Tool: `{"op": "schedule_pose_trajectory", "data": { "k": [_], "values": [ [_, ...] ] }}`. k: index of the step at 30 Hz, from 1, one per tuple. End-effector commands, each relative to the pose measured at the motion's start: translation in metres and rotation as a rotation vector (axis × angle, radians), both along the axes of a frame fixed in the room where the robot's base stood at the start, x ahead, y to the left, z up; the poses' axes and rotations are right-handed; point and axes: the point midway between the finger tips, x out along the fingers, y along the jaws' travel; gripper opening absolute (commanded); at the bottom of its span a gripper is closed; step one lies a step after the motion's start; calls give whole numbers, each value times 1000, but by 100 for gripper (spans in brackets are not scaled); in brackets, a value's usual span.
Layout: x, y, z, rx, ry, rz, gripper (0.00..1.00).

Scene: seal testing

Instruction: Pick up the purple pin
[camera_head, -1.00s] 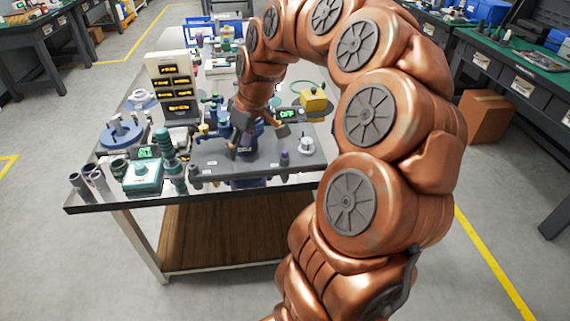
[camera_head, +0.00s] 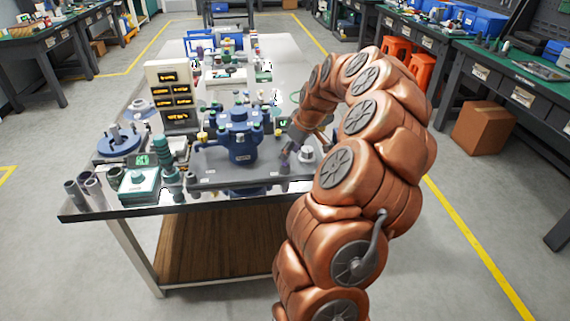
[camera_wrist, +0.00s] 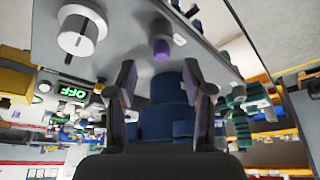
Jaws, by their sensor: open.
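The purple pin (camera_wrist: 161,50) stands on the grey plate in the wrist view, a short dark cylinder with a purple end. It lies just beyond my fingertips, roughly centred between them and not gripped. My gripper (camera_wrist: 162,85) is open and empty, with one finger on each side. In the head view my gripper (camera_head: 296,146) is low over the right part of the plate, close to the pin (camera_head: 285,160), which is small and partly hard to make out beside the fingers.
The blue valve-like body (camera_head: 240,138) stands on the grey plate (camera_head: 212,180) left of my gripper. A white-silver knob (camera_wrist: 80,30) is near the pin. A green-lit box (camera_head: 140,178) and grey tubes (camera_head: 75,195) stand at the front left.

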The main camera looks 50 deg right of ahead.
Motion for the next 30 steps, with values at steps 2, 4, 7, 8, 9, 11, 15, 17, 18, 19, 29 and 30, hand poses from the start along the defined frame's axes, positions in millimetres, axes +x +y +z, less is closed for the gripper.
{"op": "schedule_pose_trajectory", "data": {
  "k": [2,4,7,8,9,11,15,17,18,19,29,30],
  "values": [
    [4,3,-9,5,5,3,51],
    [9,4,-18,3,3,2,51],
    [13,4,-31,4,5,2,51],
    [14,5,-33,4,5,2,51],
    [15,5,-35,3,4,2,51],
    [16,4,-37,2,3,1,51],
    [16,4,-36,2,1,1,51],
    [16,4,-36,1,1,0,48],
    [16,4,-36,1,1,0,44],
    [16,4,-36,1,1,0,41],
    [16,4,-36,1,1,0,6],
    [16,4,-36,1,1,0,2]
  ]
}}
